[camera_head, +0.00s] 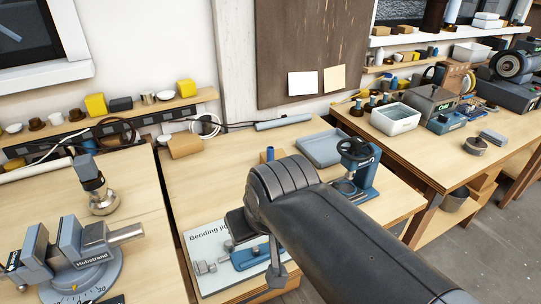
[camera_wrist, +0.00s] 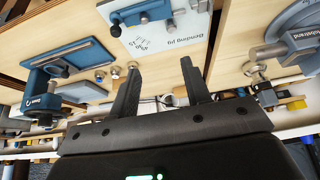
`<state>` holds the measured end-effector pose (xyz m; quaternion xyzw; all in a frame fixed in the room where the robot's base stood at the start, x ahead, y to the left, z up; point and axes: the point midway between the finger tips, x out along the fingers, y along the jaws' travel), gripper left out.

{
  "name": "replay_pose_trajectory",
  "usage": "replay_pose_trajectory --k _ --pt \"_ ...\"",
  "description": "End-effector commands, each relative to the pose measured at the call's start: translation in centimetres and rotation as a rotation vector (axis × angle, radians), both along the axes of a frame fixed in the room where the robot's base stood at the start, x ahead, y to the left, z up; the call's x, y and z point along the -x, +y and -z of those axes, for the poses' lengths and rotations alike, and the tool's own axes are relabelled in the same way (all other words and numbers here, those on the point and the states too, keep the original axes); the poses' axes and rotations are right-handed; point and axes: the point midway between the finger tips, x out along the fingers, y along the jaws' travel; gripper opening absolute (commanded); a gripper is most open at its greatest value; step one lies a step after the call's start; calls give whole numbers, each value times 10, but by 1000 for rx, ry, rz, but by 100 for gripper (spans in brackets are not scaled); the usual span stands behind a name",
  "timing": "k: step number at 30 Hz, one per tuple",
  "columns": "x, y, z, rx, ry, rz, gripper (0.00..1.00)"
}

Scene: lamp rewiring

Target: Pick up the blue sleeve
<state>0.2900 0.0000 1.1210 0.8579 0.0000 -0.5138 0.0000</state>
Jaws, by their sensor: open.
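A small upright blue cylinder, which looks like the blue sleeve (camera_head: 270,154), stands on the middle workbench, just behind my arm in the head view. I cannot pick it out surely in the wrist view. My gripper (camera_wrist: 160,68) is open, its two dark fingers apart with only bare wood visible between their tips. In the head view my wrist hides most of the gripper, which hangs near the bending jig board, on the near side of the blue cylinder.
The bending jig board (camera_head: 206,243) lies at the bench front. A blue press (camera_head: 357,170) and a blue-grey tray (camera_head: 322,148) stand to the right. A cardboard box (camera_head: 185,146) and a pale blue tube (camera_head: 284,121) lie at the back. A vise (camera_head: 70,262) is on the left bench.

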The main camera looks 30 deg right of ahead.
Motion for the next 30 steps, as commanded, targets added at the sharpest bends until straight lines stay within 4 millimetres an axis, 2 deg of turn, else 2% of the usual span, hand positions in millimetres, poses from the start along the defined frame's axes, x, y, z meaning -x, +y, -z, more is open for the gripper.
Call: replay_pose_trajectory --k 3,6,12,17,23,30 --pt "0 0 0 0 0 0 44" --pt "0 0 0 0 0 0 48" --pt "0 0 0 0 0 0 48" --pt "-15 -3 -7 2 12 -9 48" --pt "-69 -19 -25 14 44 -47 48" --pt "-145 -53 -34 20 76 -104 48"
